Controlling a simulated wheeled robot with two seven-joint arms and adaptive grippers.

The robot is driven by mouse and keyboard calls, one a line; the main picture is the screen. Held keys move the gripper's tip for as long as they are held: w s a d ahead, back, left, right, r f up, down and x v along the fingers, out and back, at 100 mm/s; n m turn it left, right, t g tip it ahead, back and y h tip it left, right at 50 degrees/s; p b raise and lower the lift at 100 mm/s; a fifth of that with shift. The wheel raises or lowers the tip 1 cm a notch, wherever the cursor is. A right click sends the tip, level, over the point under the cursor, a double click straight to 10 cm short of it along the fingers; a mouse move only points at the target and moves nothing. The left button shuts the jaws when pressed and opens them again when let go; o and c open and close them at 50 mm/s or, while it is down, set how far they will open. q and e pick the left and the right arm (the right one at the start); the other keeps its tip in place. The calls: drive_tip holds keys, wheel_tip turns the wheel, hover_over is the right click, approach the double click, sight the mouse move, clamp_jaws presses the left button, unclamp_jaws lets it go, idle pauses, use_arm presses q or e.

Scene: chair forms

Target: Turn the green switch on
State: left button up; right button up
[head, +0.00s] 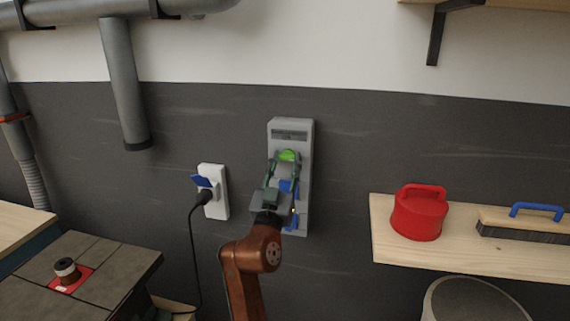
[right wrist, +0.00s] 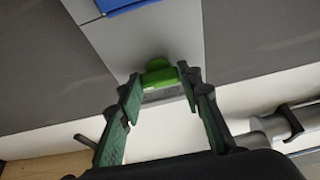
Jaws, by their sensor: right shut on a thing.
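The green switch (head: 288,156) is near the top of a grey wall panel (head: 306,135). It also shows in the right wrist view (right wrist: 158,73). My right gripper (head: 284,160) reaches up in front of the panel, with its fingertips at the green switch. In the right wrist view my right gripper (right wrist: 158,85) has one finger on each side of the green knob, closed on it. Blue parts (head: 291,222) on the panel below are partly hidden by the gripper. My left gripper is in neither view.
A white socket box (head: 219,190) with a blue flap and a black plug is left of the panel. A wooden shelf (head: 410,259) at right holds a red lidded object (head: 418,218) and a blue-handled brush (head: 525,225). A work table (head: 100,250) stands at lower left.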

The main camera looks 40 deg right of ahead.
drive_tip(key=o, duration=1.2)
drive_tip(key=shift+c, duration=0.2)
drive_tip(key=v, duration=1.2)
